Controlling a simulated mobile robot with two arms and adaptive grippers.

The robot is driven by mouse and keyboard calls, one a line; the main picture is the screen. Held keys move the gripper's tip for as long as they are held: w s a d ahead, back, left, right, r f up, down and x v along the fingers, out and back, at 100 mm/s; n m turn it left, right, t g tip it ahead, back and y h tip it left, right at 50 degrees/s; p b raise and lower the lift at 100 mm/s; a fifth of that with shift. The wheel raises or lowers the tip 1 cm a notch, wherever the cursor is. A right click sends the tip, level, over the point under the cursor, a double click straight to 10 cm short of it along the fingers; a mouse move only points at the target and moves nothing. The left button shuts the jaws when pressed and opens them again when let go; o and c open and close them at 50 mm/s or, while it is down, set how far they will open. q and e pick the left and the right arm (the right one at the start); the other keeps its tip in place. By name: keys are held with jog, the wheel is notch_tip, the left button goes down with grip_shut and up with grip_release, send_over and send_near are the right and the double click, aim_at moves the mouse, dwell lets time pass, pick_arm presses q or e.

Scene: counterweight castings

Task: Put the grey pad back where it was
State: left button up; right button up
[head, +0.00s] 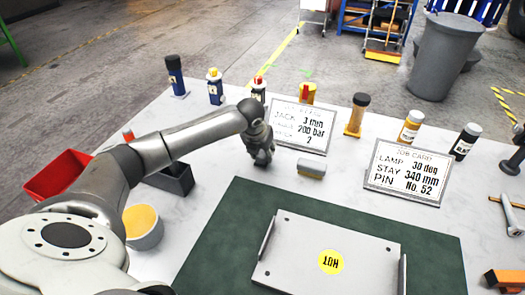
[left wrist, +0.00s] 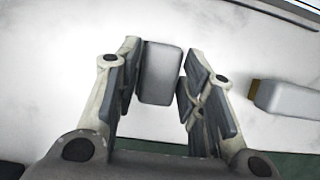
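A grey pad (left wrist: 160,72), a small block with rounded edges, sits between the fingers of my left gripper (left wrist: 160,95) in the left wrist view. The finger pads meet its two sides. In the head view my left gripper (head: 262,160) points down over the white table, left of the job cards, and hides the pad. A second grey block with a brownish end (head: 312,165) lies on the table just right of the gripper. It also shows at the right in the left wrist view (left wrist: 285,98). My right gripper is not in view.
A grey plate with a yellow label (head: 330,262) lies on a green mat (head: 225,235). Two job cards (head: 300,128) (head: 408,172) stand behind, with several bottles along the back. A red bin (head: 58,175), dark tray (head: 172,180) and yellow-filled bowl (head: 143,228) are at left.

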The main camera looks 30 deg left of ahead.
pick_arm(q)
jog(key=shift+o, duration=0.8)
jog(key=shift+r, duration=0.15)
jog(key=b+v, duration=0.2)
jog(key=v, duration=1)
